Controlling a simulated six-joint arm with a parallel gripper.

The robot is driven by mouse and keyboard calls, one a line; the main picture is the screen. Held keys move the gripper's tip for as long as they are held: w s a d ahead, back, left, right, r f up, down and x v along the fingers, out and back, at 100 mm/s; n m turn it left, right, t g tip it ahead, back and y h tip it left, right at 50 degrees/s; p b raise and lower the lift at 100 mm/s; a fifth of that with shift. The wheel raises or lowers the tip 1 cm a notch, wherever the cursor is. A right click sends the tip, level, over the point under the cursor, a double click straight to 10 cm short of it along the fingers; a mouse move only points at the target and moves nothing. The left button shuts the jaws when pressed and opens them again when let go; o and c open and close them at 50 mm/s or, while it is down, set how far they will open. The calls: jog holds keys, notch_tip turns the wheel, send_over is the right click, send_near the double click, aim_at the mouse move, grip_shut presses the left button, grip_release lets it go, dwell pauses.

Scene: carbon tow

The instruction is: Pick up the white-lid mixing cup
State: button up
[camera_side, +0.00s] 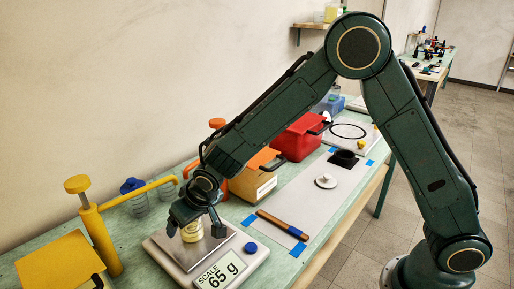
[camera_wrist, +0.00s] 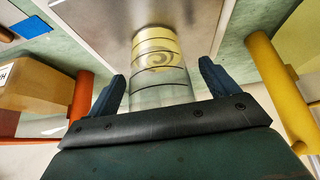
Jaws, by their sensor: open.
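A clear cup with pale yellow contents and dark ring lines (camera_side: 192,231) stands on the scale's plate; it fills the middle of the wrist view (camera_wrist: 160,60). I cannot make out a white lid on it. My gripper (camera_side: 196,227) is over the cup, open, with one finger on each side; in the wrist view the gripper (camera_wrist: 161,78) shows gaps between the fingers and the cup. The scale (camera_side: 168,252) reads 65 g. A small white disc (camera_side: 326,181) lies on the grey mat.
A yellow pump (camera_side: 100,240) and a jar with a blue lid (camera_side: 134,197) stand left of the scale. A blue disc (camera_side: 250,247) is at the scale's right. An orange box (camera_side: 252,178), a red bin (camera_side: 298,140) and a wooden-handled tool (camera_side: 282,224) lie beyond.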

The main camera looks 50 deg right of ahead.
jog(key=shift+w+f, duration=0.1)
jog(key=shift+f, duration=0.05)
dwell(0.4)
jog(key=c, duration=1.1)
